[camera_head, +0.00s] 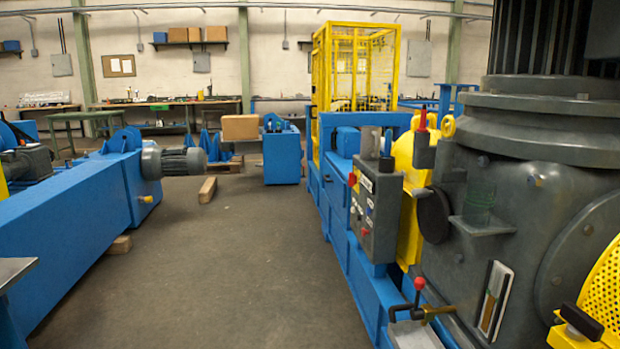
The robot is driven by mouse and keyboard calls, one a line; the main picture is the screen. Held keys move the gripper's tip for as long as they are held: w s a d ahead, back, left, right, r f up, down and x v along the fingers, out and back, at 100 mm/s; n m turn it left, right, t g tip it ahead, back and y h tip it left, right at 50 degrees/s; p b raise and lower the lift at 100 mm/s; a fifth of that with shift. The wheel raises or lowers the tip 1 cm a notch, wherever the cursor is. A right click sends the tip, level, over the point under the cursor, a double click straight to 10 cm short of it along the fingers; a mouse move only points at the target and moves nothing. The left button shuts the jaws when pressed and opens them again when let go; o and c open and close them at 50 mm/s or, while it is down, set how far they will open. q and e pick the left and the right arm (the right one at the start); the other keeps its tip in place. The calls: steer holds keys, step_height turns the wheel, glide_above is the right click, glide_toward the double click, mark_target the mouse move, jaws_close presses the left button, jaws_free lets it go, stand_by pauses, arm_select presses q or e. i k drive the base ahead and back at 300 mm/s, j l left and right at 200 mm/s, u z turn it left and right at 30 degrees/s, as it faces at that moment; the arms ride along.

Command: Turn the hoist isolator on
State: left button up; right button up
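No part clearly marked as the hoist isolator can be made out. A grey control box (383,217) with several small buttons and a red knob is mounted on the blue machine frame at right of centre. A dark grey unit with a red upright handle (424,150) stands just right of the box. A lever with a red ball (419,284) is lower down, by a brass-coloured clamp (430,312). Labels and switch positions are too small to read. Neither of my grippers shows in the head view.
A large grey gearbox (500,190) fills the right side. A blue beam (70,215) with a grey motor (173,162) lies at left. The floor (230,265) between is mostly clear, with a wooden block (208,189). A yellow cage (352,60) stands behind.

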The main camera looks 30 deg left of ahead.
mark_target(351, 177)
steer(key=i+j+u, duration=0.2)
steer(key=i+u, duration=0.7)
steer(key=j, duration=0.45)
steer(key=i+j+z, duration=0.1)
steer(key=j, duration=0.35)
steer(key=i+j+z, duration=0.1)
steer(key=j, duration=0.25)
steer(key=i+j, duration=0.25)
steer(key=i+j+z, duration=0.15)
steer(key=j, duration=0.3)
steer(key=i+j+z, duration=0.1)
steer(key=j, duration=0.25)
steer(key=i+j+z, duration=0.1)
steer(key=i+j, duration=0.15)
steer(key=j, duration=0.15)
steer(key=i+j, duration=0.15)
steer(key=j, duration=0.25)
steer(key=z, duration=0.05)
